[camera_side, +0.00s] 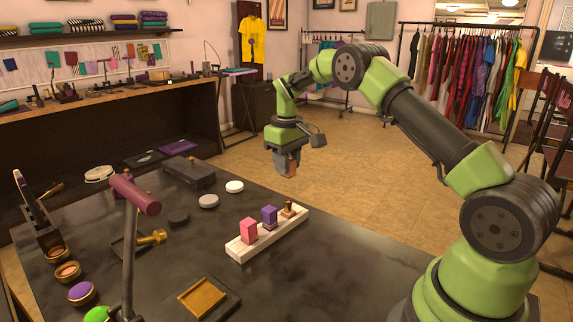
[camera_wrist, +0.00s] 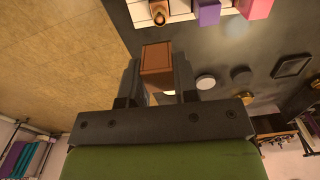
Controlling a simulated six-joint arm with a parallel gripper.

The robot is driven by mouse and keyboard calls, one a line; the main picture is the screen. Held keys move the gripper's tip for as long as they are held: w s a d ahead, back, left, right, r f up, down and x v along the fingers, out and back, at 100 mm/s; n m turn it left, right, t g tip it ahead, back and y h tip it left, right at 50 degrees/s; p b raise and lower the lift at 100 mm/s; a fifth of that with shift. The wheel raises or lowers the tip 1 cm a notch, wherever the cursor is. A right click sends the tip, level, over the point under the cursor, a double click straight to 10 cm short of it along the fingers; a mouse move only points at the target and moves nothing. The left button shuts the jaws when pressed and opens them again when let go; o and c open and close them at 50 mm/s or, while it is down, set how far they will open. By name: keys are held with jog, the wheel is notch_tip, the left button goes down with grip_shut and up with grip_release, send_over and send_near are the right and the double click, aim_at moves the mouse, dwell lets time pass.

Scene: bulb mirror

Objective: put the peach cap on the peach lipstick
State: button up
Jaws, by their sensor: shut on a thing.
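My gripper (camera_side: 287,168) is shut on the peach cap, a brownish-orange block. The cap (camera_wrist: 157,62) sits between the two fingers in the wrist view, and part of it (camera_side: 293,162) shows in the side view. The gripper hangs in the air beyond the far right end of the white holder, apart from it. The uncapped lipstick (camera_side: 289,209), dark with a gold-brown tube, stands upright at the right end of the holder. It also shows at the top of the wrist view (camera_wrist: 159,15), where its tip colour is unclear.
The white holder (camera_side: 244,252) also bears a pink-capped (camera_side: 249,231) and a purple-capped lipstick (camera_side: 269,215). Round pale discs (camera_side: 234,187), a gold tray (camera_side: 203,299) and a stand with a mauve cylinder (camera_side: 135,195) are on the dark table. The space between cap and lipstick looks clear.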

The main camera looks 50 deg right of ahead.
aim_at(287, 200)
jog(key=shift+f, duration=2.9)
jog(key=shift+f, duration=2.05)
jog(key=o, duration=1)
jog(key=shift+c, duration=0.2)
notch_tip(287, 200, up, 10)
jog(key=shift+r, duration=0.1)
